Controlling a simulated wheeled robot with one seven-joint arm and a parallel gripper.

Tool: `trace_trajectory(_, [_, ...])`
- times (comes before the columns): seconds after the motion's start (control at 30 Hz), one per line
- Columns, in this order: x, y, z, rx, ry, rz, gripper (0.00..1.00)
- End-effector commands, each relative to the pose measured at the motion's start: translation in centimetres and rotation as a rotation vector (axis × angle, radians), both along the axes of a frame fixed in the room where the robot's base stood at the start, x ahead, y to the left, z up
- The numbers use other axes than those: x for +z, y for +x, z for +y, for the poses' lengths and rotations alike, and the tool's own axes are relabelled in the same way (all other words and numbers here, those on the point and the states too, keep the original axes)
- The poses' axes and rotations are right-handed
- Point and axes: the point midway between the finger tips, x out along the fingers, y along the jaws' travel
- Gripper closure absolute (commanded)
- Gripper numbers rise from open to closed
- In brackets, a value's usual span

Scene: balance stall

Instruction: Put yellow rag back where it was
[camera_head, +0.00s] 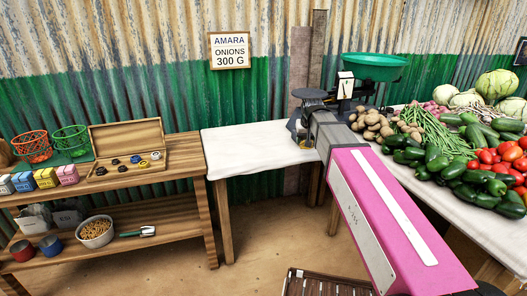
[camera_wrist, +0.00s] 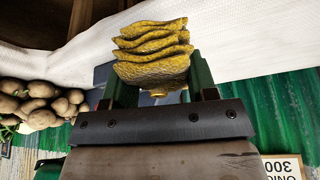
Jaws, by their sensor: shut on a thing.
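The yellow rag (camera_wrist: 153,50) is folded in several layers and sits between the green fingers of my gripper (camera_wrist: 155,82) in the wrist view. My gripper is shut on it. In the head view my gripper (camera_head: 298,128) is at the right end of the white-covered table (camera_head: 245,145), beside the balance.
Potatoes (camera_head: 372,124) and other vegetables crowd the right-hand table. A wooden shelf (camera_head: 190,160) at left holds an open weight box (camera_head: 128,150), wire baskets and coloured blocks. The white table's left part is bare. A slatted crate (camera_head: 325,284) lies on the floor.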

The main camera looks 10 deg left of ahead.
Motion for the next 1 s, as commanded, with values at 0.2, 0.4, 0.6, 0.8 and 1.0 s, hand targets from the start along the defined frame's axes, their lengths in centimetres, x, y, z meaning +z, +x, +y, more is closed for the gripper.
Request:
trace_trajectory(0.2, [1.5, -0.8, 8.5, 0.088, 0.001, -0.002, 0.7])
trace_trajectory(0.4, [2.7, -2.5, 15.7, 0.164, 0.0, -0.001, 0.7])
trace_trajectory(0.6, [3.9, -4.5, 21.8, 0.227, 0.001, -0.002, 0.7])
trace_trajectory(0.8, [4.5, -5.8, 25.0, 0.261, 0.001, -0.002, 0.7])
trace_trajectory(1.0, [3.8, -4.9, 24.8, 0.266, -0.001, 0.0, 0.7])
